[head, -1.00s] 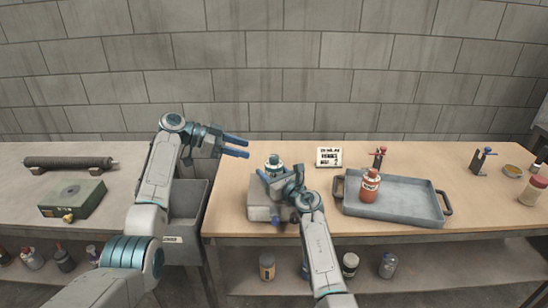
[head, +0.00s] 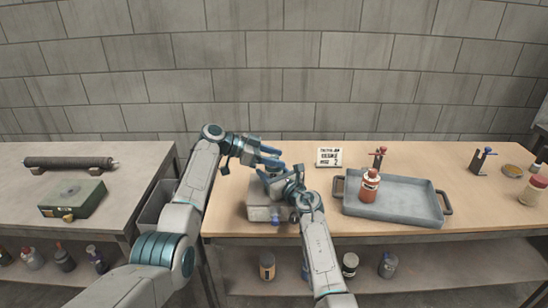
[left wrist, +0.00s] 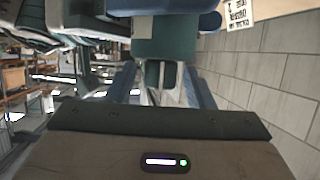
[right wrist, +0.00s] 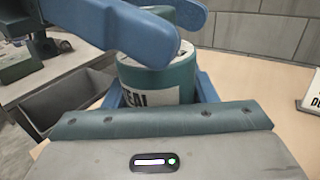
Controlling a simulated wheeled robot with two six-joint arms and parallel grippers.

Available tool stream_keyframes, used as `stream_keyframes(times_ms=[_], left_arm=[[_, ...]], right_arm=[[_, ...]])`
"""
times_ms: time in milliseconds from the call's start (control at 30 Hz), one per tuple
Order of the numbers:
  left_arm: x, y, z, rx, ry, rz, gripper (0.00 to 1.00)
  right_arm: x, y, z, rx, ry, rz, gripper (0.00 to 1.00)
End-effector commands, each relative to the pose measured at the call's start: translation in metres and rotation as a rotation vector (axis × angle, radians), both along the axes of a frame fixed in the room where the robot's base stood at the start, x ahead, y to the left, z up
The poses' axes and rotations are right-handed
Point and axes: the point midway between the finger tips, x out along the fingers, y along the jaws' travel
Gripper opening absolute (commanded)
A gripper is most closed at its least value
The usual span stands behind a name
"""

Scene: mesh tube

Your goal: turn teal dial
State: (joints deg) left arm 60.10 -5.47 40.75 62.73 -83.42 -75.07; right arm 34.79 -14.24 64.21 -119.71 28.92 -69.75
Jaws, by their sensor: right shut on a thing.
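A teal jar (right wrist: 152,82) with a white label reading partly "TEAL" stands upright between the blue fingers of my right gripper (head: 268,180), which is shut on it. It also shows in the right wrist view, where its top is partly covered by my left gripper's fingers (right wrist: 165,28). My left gripper (head: 280,158) is open, its fingers level across the jar's top and apart from each other. Whether they touch the top cannot be told. In the head view the jar is mostly hidden behind the grippers.
A grey box-like block (head: 262,212) sits below the right gripper. A grey tray (head: 410,205) with a red-brown bottle (head: 369,186) lies to the right. A small lettered card (head: 328,157) stands behind.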

Motion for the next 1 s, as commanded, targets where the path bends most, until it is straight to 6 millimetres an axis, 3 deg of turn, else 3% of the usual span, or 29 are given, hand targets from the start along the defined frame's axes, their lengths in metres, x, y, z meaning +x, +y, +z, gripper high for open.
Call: stream_keyframes(times_ms=[33,200,233,667,1000], left_arm=[[0.0,0.0001,0.0,0.0,0.0,0.0,0.39],[0.0,0.0002,0.0,0.0,0.0,0.0,0.05],[0.0,0.0002,0.0,0.0,0.0,0.0,0.03],[-0.0004,-0.0007,-0.0024,0.003,0.0,0.094,0.03],[-0.0012,-0.0011,-0.0019,0.002,-0.001,0.375,0.03]], right_arm=[[0.0,-0.0001,-0.0005,-0.001,0.001,0.0,0.25],[0.0,-0.0001,-0.0005,-0.001,0.001,0.0,0.25],[0.0,-0.0001,-0.0005,-0.001,0.001,0.0,0.25],[-0.0001,-0.0001,-0.0005,-0.001,0.0,0.0,0.25],[-0.0002,0.0002,-0.0002,-0.001,-0.001,0.001,0.25]])
